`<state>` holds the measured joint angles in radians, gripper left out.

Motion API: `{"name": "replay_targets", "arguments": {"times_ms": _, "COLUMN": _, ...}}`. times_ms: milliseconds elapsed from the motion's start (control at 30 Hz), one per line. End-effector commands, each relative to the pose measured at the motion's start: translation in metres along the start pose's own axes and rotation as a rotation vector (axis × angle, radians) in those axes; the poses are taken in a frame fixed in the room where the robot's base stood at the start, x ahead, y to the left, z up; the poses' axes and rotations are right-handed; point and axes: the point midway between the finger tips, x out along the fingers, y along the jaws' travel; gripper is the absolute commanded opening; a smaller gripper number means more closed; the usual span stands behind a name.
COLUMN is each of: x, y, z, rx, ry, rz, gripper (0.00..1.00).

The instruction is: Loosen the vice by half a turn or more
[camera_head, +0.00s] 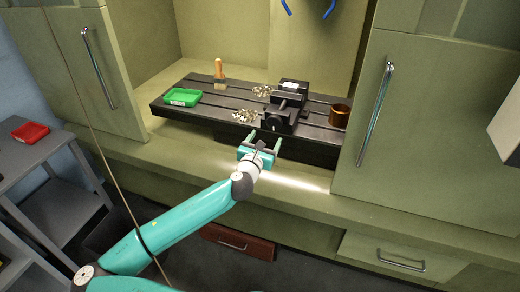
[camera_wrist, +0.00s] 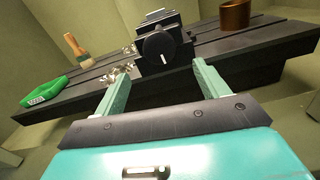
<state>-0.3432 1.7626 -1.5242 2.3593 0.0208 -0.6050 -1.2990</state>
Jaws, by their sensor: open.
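The black vice (camera_head: 285,107) stands on the dark slotted table plate (camera_head: 225,113), right of its middle. Its round black knob (camera_wrist: 158,46) with a white mark faces me in the wrist view; the mark points down and slightly right. The knob also shows at the vice's front in the head view (camera_head: 274,124). My gripper (camera_head: 263,141) is in front of the vice, below the knob. In the wrist view my gripper (camera_wrist: 157,80) is open and empty, its two fingers apart on either side of the knob, with the knob beyond the fingertips and apparently not touched.
Metal chip piles (camera_head: 245,116) lie left of the vice, close to my left finger in the wrist view. A green tray (camera_head: 183,97) and a brush (camera_head: 219,72) stand further left. A copper-coloured cup (camera_head: 339,116) stands right. A cabinet door (camera_head: 430,130) bounds the right side.

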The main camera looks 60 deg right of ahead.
Motion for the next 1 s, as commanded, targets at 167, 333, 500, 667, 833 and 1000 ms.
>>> {"name": "replay_targets", "arguments": {"times_ms": 167, "x": -0.032, "y": 0.001, "z": 0.0, "rx": 0.0, "ry": 0.0, "rz": 0.002, "gripper": 0.73}}
{"name": "replay_targets", "arguments": {"times_ms": 333, "x": -0.048, "y": 0.0, "z": 0.0, "rx": 0.001, "ry": 0.0, "rz": 0.0, "gripper": 0.73}}
{"name": "replay_targets", "arguments": {"times_ms": 500, "x": -0.05, "y": 0.0, "z": 0.0, "rx": 0.0, "ry": 0.0, "rz": -0.001, "gripper": 0.73}}
{"name": "replay_targets", "arguments": {"times_ms": 667, "x": -0.05, "y": 0.0, "z": 0.0, "rx": 0.0, "ry": 0.0, "rz": -0.001, "gripper": 0.73}}
{"name": "replay_targets", "arguments": {"times_ms": 833, "x": -0.05, "y": -0.009, "z": -0.009, "rx": 0.046, "ry": 0.027, "rz": -0.035, "gripper": 0.73}}
{"name": "replay_targets", "arguments": {"times_ms": 1000, "x": -0.054, "y": -0.04, "z": -0.047, "rx": 0.224, "ry": 0.127, "rz": -0.172, "gripper": 0.73}}
